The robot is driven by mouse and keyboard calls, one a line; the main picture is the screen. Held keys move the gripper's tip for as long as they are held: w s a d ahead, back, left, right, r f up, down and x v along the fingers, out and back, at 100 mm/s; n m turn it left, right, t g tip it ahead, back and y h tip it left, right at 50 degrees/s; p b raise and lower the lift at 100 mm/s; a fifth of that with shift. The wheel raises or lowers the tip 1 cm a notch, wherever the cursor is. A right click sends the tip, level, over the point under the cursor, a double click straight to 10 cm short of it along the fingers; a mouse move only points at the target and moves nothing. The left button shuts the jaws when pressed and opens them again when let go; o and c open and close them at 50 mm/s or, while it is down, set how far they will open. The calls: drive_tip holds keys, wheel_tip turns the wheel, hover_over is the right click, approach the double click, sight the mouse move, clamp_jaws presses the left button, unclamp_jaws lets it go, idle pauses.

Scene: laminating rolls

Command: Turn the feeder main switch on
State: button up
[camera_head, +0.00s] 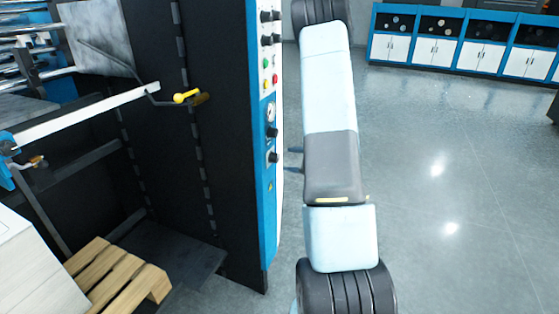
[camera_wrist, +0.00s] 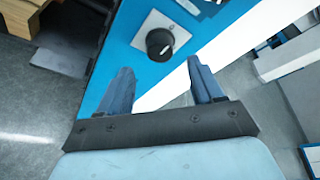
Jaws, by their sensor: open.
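A black rotary switch (camera_wrist: 159,42) with a white mark sits on a grey square plate on the blue control panel (camera_wrist: 110,62) in the wrist view. My gripper (camera_wrist: 160,65) is open, with its two blue fingers on either side below the knob and nothing between them. Whether the fingers touch the panel is unclear. In the head view, the panel (camera_head: 269,200) carries several knobs and buttons, including a low black knob (camera_head: 273,157). My gripper (camera_head: 290,160) shows partly there, its fingers pointing left toward that knob. My arm hides the rest of it. The switch labels are unreadable.
The tall black machine body (camera_head: 225,150) fills the left, with a yellow-handled lever (camera_head: 187,96) on its side. A wooden pallet (camera_head: 118,275) lies at the lower left. Blue and white cabinets (camera_head: 455,47) line the back right. The grey floor (camera_head: 460,180) right of my arm is clear.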

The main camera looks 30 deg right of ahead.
sight(278, 159)
drive_tip(key=shift+x, duration=2.9)
drive_tip(key=shift+c, duration=0.3)
drive_tip(key=c, duration=0.9)
drive_tip(key=shift+a, duration=0.15)
drive_tip(key=shift+c, duration=0.4)
